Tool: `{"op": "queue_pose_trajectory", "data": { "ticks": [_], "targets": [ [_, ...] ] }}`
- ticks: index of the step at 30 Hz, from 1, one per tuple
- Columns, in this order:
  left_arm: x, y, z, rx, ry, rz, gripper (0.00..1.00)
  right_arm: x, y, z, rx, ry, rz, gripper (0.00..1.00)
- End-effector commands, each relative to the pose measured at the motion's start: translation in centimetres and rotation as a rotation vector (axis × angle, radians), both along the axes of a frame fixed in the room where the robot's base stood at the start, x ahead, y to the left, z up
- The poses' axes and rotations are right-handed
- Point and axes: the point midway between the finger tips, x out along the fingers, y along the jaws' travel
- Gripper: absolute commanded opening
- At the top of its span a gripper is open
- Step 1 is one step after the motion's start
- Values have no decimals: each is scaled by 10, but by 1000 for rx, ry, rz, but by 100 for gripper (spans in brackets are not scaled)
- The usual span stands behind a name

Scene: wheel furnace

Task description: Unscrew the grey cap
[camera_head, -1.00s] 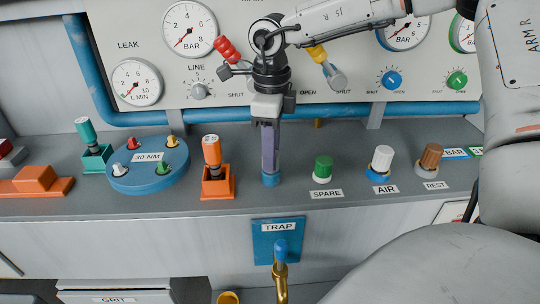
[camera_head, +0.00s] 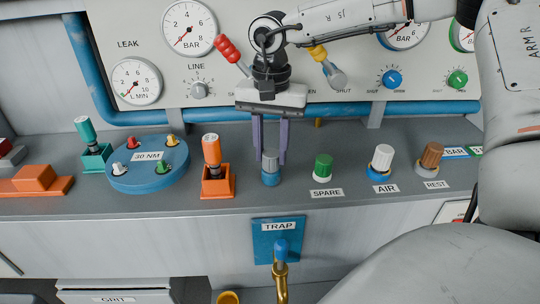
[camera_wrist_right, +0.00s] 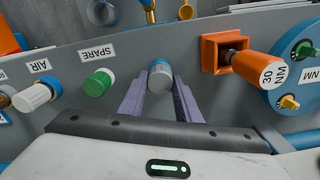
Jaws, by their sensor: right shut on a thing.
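The grey cap (camera_head: 270,160) sits upright on a blue base on the grey ledge, between the orange tool and the green SPARE cap. In the right wrist view the grey cap (camera_wrist_right: 160,78) shows between the fingertips. My right gripper (camera_head: 269,155) points down from above, with one purple finger on each side of the cap, shut on it. The same gripper (camera_wrist_right: 160,84) shows from behind in the wrist view. Any gap between cap and base cannot be made out. My left gripper is not in view.
The green SPARE cap (camera_head: 323,167), white AIR cap (camera_head: 382,158) and brown REST cap (camera_head: 431,156) stand to the right. An orange-handled tool (camera_head: 212,152) in its holder and a blue round 30 NM stand (camera_head: 150,180) are left. A gauge panel rises behind.

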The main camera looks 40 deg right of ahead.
Motion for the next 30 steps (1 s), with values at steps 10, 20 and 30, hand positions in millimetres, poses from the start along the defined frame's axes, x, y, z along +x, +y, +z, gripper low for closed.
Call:
{"op": "queue_pose_trajectory", "data": {
  "ticks": [10,20,30],
  "targets": [
    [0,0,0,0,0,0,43,0,0,2,0,-2,94,0],
    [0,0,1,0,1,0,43,1,0,4,0,-3,92,0],
    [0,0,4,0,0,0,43,1,0,9,0,-3,91,0]
  ]
}}
